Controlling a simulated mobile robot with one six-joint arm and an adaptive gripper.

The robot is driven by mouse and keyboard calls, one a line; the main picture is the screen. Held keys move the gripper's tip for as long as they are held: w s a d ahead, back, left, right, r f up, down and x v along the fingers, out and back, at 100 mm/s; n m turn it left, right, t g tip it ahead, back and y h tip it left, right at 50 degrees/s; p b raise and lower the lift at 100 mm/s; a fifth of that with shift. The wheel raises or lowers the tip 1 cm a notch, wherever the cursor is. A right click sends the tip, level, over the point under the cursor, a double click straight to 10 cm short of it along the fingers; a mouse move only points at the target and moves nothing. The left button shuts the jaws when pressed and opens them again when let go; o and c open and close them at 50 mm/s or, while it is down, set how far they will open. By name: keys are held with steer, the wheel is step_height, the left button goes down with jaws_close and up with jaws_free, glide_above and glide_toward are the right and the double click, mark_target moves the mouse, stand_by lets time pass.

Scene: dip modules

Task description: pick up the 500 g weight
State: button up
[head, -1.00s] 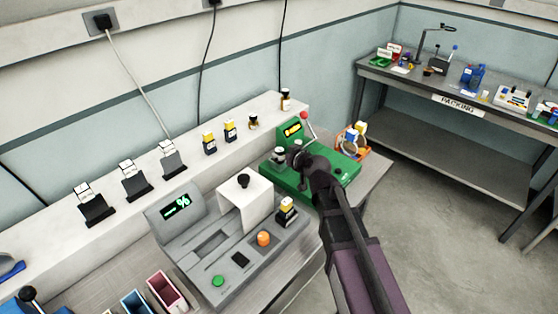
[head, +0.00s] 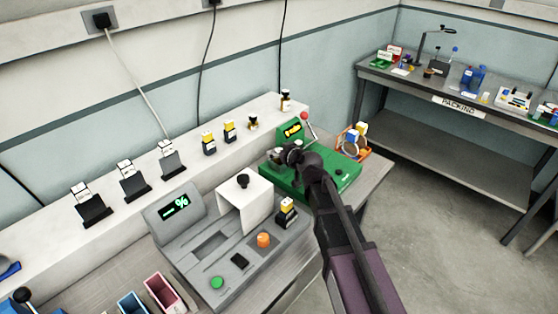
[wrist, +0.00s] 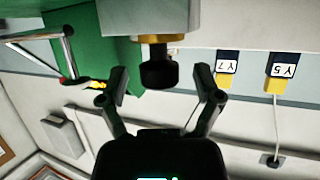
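My gripper (wrist: 161,80) is open, with one finger on each side of the knob and a visible gap to both. In the head view my gripper (head: 292,155) is over the left part of the green machine (head: 328,180) and hides most of what is beneath it.
A white shelf (head: 190,150) with several yellow-and-black modules runs behind. A grey tester (head: 205,262) with a white cover (head: 245,205) stands left of the green machine. A red-tipped lever (head: 304,116) rises behind my gripper. An orange holder (head: 352,150) stands right.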

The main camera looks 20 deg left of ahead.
jaws_close()
steer(key=shift+r, duration=0.15)
